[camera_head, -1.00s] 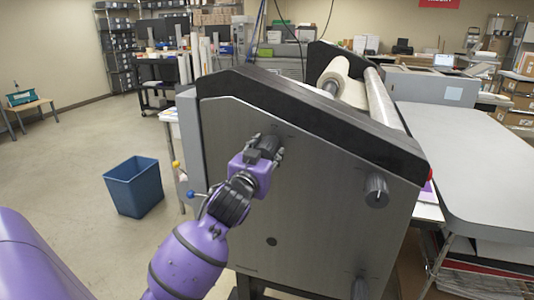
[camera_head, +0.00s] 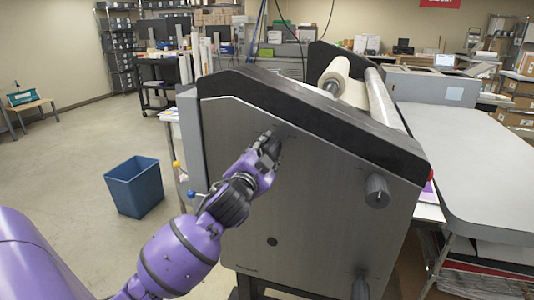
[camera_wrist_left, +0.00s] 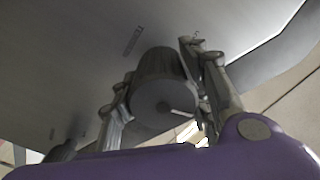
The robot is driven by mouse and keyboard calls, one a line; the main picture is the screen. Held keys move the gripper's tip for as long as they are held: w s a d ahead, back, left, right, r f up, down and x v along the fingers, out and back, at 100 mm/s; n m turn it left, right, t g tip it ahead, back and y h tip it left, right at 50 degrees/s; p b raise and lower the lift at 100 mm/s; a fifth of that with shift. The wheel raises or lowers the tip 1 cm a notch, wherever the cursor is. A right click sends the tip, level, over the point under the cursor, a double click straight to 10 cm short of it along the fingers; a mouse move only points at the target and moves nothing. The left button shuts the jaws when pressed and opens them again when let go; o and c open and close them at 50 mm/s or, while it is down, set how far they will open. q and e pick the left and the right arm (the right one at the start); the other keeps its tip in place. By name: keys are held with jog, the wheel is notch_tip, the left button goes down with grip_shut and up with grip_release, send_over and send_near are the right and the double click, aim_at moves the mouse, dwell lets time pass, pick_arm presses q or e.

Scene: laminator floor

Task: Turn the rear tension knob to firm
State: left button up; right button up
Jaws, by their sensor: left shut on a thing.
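The laminator (camera_head: 310,190) stands in the middle of the head view, its grey side panel facing me. My left gripper (camera_head: 268,147) is at the upper left of this panel, shut on a dark knob that it mostly hides there. In the left wrist view the knob (camera_wrist_left: 163,90) sits between the two fingers of my left gripper (camera_wrist_left: 160,108), with a pale pointer line on its face toward the lower right. Another knob (camera_head: 377,191) is on the panel's right side, and a third (camera_head: 360,288) is low down. My right gripper is not in view.
A blue bin (camera_head: 134,187) stands on the floor to the left. A grey table (camera_head: 470,160) adjoins the laminator at the right. Small yellow and blue balls (camera_head: 191,194) stick out beside the panel's left edge. Open floor lies to the left.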

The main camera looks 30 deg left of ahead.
pick_arm(q)
jog(key=shift+f+m, duration=0.25)
jog(key=shift+m, duration=0.95)
jog(key=shift+f, duration=0.1)
jog(key=o, duration=1.1)
jog(key=shift+o, duration=0.2)
jog(key=shift+s+r, duration=0.15)
jog(key=shift+r, duration=0.05)
jog(key=v, duration=1.1)
jog(key=shift+s, duration=0.4)
